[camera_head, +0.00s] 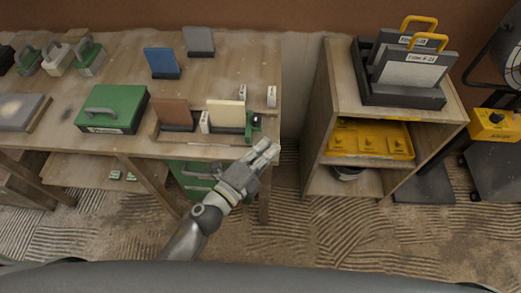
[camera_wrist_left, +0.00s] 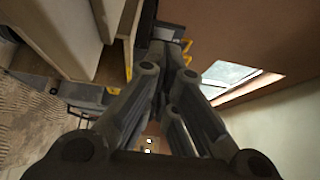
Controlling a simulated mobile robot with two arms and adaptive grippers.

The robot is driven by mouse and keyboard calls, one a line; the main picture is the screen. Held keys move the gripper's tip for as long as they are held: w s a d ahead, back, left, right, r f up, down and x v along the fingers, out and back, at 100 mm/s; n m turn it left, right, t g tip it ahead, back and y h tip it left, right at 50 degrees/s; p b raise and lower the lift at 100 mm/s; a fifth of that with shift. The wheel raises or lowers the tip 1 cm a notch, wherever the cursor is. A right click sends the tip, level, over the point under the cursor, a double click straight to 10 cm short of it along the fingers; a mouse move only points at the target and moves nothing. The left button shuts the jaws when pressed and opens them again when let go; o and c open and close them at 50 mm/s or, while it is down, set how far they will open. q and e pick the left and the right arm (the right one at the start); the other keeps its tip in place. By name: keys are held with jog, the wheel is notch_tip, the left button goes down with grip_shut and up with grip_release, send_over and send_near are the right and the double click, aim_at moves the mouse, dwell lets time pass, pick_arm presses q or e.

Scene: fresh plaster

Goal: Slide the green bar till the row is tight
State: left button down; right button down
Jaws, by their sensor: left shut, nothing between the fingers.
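A wooden rack (camera_head: 192,137) near the table's front right edge holds a row. The row has a brown panel (camera_head: 171,112), a small white block (camera_head: 205,122) and a cream panel (camera_head: 227,114), with gaps on the left part. The green bar (camera_head: 249,127) stands upright at the rack's right end, beside the cream panel. My left gripper (camera_head: 270,149) is shut and empty, just in front and to the right of the green bar; I cannot tell whether they touch. In the left wrist view its fingers (camera_wrist_left: 168,48) are together, and the row does not show. My right gripper is not in view.
A green case (camera_head: 112,106) lies left of the rack. Small white blocks (camera_head: 271,96) and blue (camera_head: 162,63) and grey (camera_head: 199,41) upright panels stand behind. Right of a floor gap is a wooden shelf (camera_head: 346,90) with a yellow tray (camera_head: 369,139).

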aim_at(257, 124)
pick_arm(q)
jog(key=x, duration=0.5)
jog(key=shift+w+d+r+p, duration=0.1)
jog(key=shift+w+d+p, duration=0.05)
jog(key=shift+p, duration=0.15)
jog(key=shift+w, duration=0.4)
jog(key=shift+w+a+p, duration=0.15)
jog(key=shift+a, duration=0.7)
jog(key=shift+w+a+p, duration=0.15)
jog(key=shift+a, duration=0.75)
jog(key=shift+a, duration=2.1)
jog(key=shift+d, duration=0.15)
